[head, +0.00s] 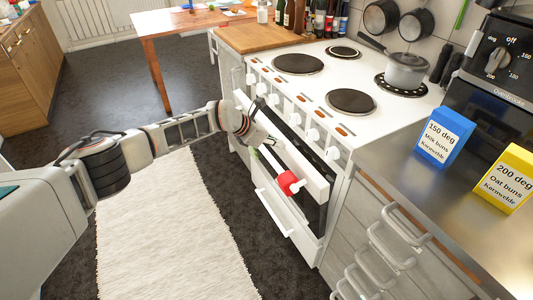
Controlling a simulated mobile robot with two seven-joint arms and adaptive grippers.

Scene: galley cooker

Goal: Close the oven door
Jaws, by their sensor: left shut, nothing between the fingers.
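The white cooker (381,122) stands at centre right. Its oven door (316,184) is hinged low and stands slightly ajar, its top edge leaning out, with a dark gap behind it. A red item (289,183) sits on the front of the door near its right end. My left gripper (254,138) is shut and empty at the upper left part of the door. It overlaps the door there; I cannot tell whether it touches. It hides part of the door's top edge. My right gripper is not in view.
A pot (405,72) stands on the back right of the hob. A steel counter (405,180) with a blue box (443,135) and a yellow box (503,178) is at the right. A pale rug (165,220) lies on the dark floor, clear in front of the cooker.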

